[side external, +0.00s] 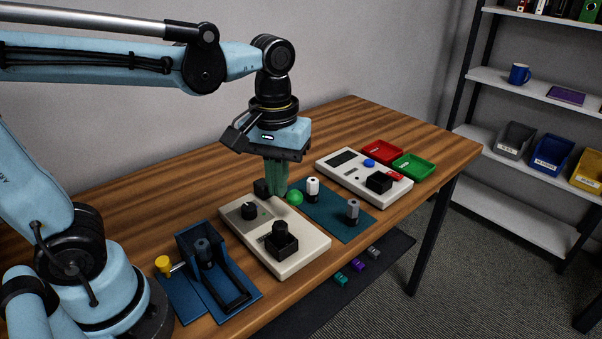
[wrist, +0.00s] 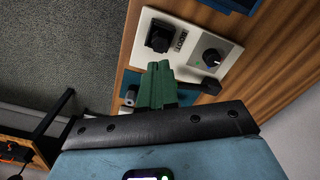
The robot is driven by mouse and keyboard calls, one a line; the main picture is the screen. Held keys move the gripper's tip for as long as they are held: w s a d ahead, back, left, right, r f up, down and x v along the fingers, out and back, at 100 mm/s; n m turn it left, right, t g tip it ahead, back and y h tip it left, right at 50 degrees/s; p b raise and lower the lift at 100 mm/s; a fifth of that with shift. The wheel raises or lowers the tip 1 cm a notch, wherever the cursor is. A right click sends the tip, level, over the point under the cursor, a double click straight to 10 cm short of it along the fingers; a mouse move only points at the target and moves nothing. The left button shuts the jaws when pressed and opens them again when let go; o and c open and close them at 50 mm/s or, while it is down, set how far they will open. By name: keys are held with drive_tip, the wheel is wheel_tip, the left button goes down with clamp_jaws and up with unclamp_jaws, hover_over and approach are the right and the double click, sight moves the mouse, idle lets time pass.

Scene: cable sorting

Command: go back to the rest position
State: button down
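My gripper (side external: 276,178) points down above the table, over the far right edge of the near cream console (side external: 290,264). Its green fingers are close together, with no object visible between them. In the wrist view, the fingers (wrist: 161,84) are also side by side, with the console (wrist: 224,52) beyond them. I cannot tell whether the fingers touch either. What lies directly behind the fingers is hidden.
A blue fixture (side external: 237,290) stands at the near left. A white cylinder (side external: 313,188) and a grey one (side external: 352,211) stand on a teal mat (side external: 328,221). Beyond are a second console (side external: 342,163), a red tray (side external: 381,149) and a green tray (side external: 414,165). The table's back is clear.

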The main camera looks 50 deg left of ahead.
drive_tip(key=a+m+t, duration=0.1)
drive_tip(key=m+t, duration=0.1)
drive_tip(key=a+f+m+t, duration=0.1)
drive_tip(key=a+m+t, duration=0.1)
drive_tip(key=a+f+m+t, duration=0.1)
drive_tip(key=m+t, duration=0.1)
drive_tip(key=t, duration=0.1)
drive_tip(key=shift+s+a+f, duration=0.1)
drive_tip(key=shift+a+f, duration=0.1)
drive_tip(key=shift+f, duration=0.05)
idle(1.0)
